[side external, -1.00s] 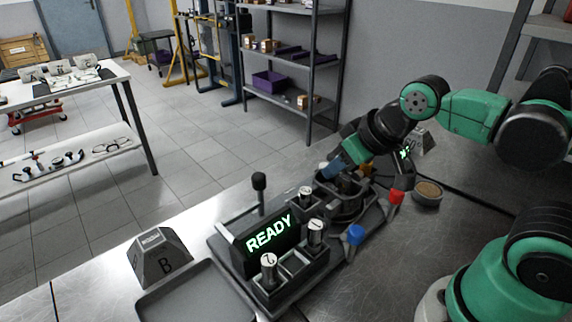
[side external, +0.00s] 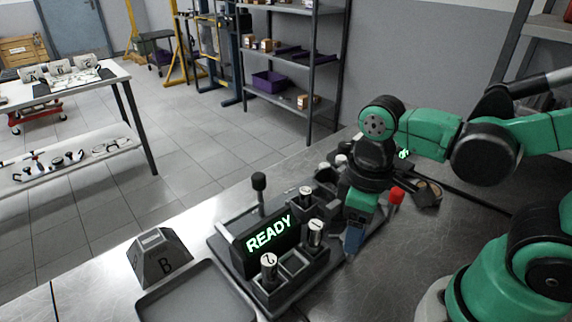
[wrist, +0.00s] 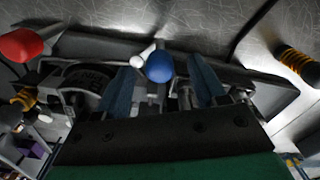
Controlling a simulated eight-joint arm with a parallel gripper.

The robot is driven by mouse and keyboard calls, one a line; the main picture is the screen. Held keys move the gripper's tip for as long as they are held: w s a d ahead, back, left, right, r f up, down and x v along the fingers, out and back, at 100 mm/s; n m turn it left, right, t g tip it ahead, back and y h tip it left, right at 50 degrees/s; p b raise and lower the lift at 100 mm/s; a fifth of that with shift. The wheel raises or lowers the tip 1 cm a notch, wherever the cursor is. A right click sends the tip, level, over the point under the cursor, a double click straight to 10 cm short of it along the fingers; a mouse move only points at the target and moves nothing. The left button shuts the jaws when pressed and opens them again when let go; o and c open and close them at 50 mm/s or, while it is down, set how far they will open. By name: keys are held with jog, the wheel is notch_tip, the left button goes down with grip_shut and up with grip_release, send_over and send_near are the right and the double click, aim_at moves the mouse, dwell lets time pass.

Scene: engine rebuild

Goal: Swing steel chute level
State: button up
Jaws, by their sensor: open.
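My gripper (side external: 354,240) points down at the right side of the black machine (side external: 222,246) on the bench. In the wrist view my gripper (wrist: 163,68) is open, with one blue finger on each side of a blue knob (wrist: 160,67). I cannot tell whether either finger touches the knob. The gripper hides the blue knob in the side view. A red knob (side external: 396,196) stands just right of the gripper and also shows in the wrist view (wrist: 20,45). I cannot clearly pick out the steel chute; the gripper and wrist cover that part of the machine.
A lit READY display (side external: 268,236) faces front, with numbered cylinders (side external: 269,268) in holders beside it. A black-knobbed lever (side external: 259,182) stands behind. A block marked B (side external: 160,258) and an empty grey tray (side external: 196,298) are at left.

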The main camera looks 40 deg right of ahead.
jog(key=shift+f, duration=0.25)
jog(key=shift+c, duration=0.3)
grip_shut()
jog(key=shift+s, duration=0.1)
jog(key=shift+d+n, duration=0.85)
jog(key=shift+n, duration=1.8)
jog(key=shift+d+n, duration=0.9)
jog(key=shift+n, duration=1.7)
jog(key=shift+d+n, duration=0.85)
jog(key=shift+n, duration=1.8)
